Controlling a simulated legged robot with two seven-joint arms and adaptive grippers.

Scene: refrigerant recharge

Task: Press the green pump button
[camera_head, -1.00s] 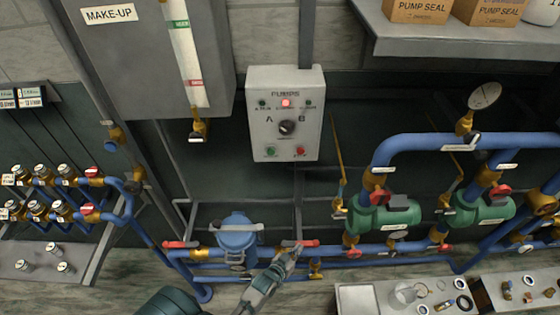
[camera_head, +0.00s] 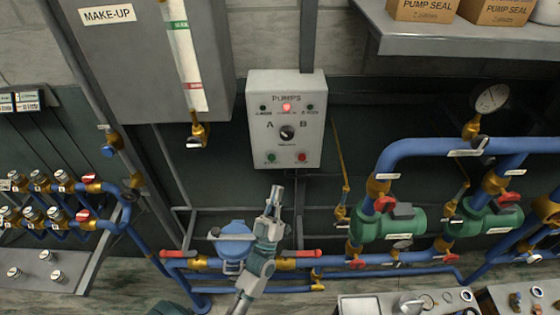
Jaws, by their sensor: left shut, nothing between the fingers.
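The pump control box (camera_head: 286,95), a pale panel marked PUMPS, hangs on the wall at the centre. The green button (camera_head: 270,157) is at its lower left, beside a red button (camera_head: 302,157) at its lower right. A black A/B knob (camera_head: 287,132) sits in the middle, and a red lamp (camera_head: 287,107) is lit between two dark green ones. My left gripper (camera_head: 275,190) is shut and empty, pointing up, just below the box's lower edge in the picture. It looks apart from the green button. My right gripper is out of view.
Blue pipes with red-handled valves (camera_head: 300,253) run below the box. A blue strainer (camera_head: 235,242) stands left of my gripper, green pumps (camera_head: 388,223) to the right. A grey make-up tank (camera_head: 135,60) hangs upper left. A shelf (camera_head: 460,40) juts out upper right.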

